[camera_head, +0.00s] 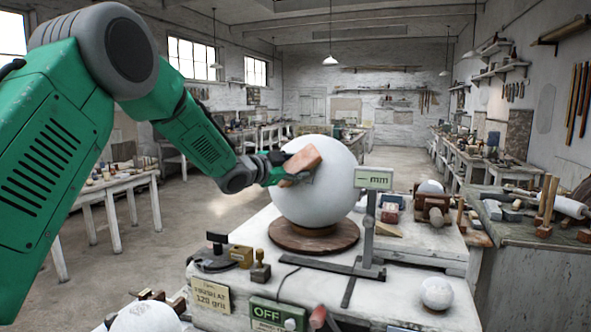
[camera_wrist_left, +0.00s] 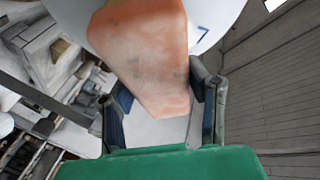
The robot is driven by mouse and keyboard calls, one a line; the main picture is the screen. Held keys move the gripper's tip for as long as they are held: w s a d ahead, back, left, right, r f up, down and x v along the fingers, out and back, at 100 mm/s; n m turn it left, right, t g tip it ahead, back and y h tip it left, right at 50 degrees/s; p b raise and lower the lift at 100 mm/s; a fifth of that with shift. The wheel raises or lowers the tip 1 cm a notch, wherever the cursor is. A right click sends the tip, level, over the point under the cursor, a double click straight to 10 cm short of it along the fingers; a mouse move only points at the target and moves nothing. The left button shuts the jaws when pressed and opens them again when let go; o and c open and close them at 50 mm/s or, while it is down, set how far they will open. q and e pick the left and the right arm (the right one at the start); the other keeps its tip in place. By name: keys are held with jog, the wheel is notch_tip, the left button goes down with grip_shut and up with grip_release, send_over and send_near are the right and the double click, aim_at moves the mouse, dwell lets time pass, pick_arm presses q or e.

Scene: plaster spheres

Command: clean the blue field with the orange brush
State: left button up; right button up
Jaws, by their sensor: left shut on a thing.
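A large white sphere (camera_head: 328,205) rests on a round brown wooden base (camera_head: 290,238) on the white worktable. My left gripper (camera_head: 281,176) is shut on an orange-brown block, the orange brush (camera_head: 303,159), at the left front of the sphere. In the left wrist view the brush (camera_wrist_left: 145,52) sits between the two fingers and hides part of the sphere (camera_wrist_left: 215,12). A thin blue corner line, part of the blue field (camera_wrist_left: 203,34), shows just right of the brush; the rest is hidden. I cannot tell whether the brush touches the sphere. My right gripper is not in view.
A gauge on a stand (camera_head: 374,180) rises close to the sphere's right. A green OFF box (camera_head: 277,315) and small tools lie at the table's front. A small white ball (camera_head: 436,292) sits at the front right. Open floor lies left of the table.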

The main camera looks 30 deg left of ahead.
pick_arm(q)
jog(key=shift+s+a+f+b, duration=0.2)
jog(key=shift+s+a+f, duration=0.2)
jog(key=shift+a+f, duration=0.35)
jog(key=shift+s+a+f+b, duration=0.2)
jog(key=shift+s+a+f, duration=0.15)
jog(key=shift+a+f, duration=0.35)
jog(key=shift+w+d+r+p, duration=0.35)
jog(key=shift+d+r, duration=0.25)
jog(key=shift+r, duration=0.15)
jog(key=shift+w+d+r, duration=0.45)
jog(key=shift+d+r, duration=0.3)
jog(key=shift+d, duration=0.1)
jog(key=shift+s+a+f, duration=0.25)
jog(key=shift+s+a, duration=0.1)
jog(key=shift+s, duration=0.2)
jog(key=shift+s+a+f, duration=0.2)
jog(key=shift+s+a, duration=0.15)
jog(key=shift+s, duration=0.2)
jog(key=shift+w+d+b, duration=0.1)
jog(key=shift+b, duration=0.2)
